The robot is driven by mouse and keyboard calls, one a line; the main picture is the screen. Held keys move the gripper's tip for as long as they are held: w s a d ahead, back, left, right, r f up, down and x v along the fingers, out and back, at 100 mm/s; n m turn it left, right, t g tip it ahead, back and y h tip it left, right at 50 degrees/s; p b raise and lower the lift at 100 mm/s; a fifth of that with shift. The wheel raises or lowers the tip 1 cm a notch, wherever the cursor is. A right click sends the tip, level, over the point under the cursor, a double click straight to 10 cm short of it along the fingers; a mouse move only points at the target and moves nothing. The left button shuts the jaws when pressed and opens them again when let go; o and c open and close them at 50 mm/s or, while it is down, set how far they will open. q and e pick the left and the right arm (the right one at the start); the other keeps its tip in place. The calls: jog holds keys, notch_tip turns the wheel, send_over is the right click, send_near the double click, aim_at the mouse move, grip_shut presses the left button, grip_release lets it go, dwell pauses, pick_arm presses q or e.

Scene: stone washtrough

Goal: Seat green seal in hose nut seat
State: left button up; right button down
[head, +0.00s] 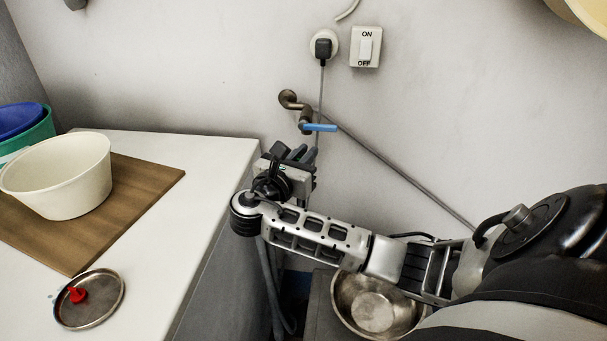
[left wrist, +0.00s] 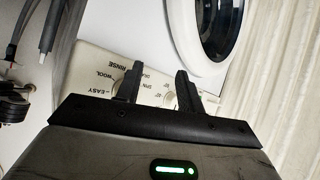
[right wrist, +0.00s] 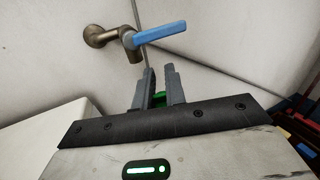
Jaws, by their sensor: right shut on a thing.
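My right gripper (head: 300,156) is below the blue-handled wall tap, just beyond the counter's right edge. In the right wrist view, its fingers (right wrist: 160,86) are shut on a small green piece, the green seal (right wrist: 159,97), mostly hidden between them. The tap (right wrist: 131,42) shows beyond the fingertips, apart from them. A grey hose (head: 270,287) hangs beside the counter; I cannot make out the hose nut or its seat. My left gripper (left wrist: 155,86) is open and empty, in front of a white washing machine panel (left wrist: 98,68).
The white counter (head: 205,160) holds a brown board (head: 150,182) with a cream bowl (head: 60,178), and a round metal dish (head: 97,313) with a red piece (head: 77,295). A metal basin (head: 372,305) lies below my right arm. A pipe (head: 405,169) slants along the wall.

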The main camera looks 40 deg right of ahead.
jog(key=shift+w+d+f, duration=0.3)
jog(key=shift+w+f, duration=0.05)
jog(key=shift+f, duration=0.2)
jog(key=shift+w+d+f, duration=0.25)
jog(key=shift+w+f, duration=0.1)
jog(key=shift+f, duration=0.2)
jog(key=f, duration=0.3)
jog(key=shift+w+d+f, duration=0.2)
jog(key=shift+w+d, duration=0.05)
jog(key=shift+w, duration=0.05)
jog(key=shift+f, duration=0.2)
jog(key=c, duration=1.5)
grip_release()
jog(key=shift+o, duration=0.2)
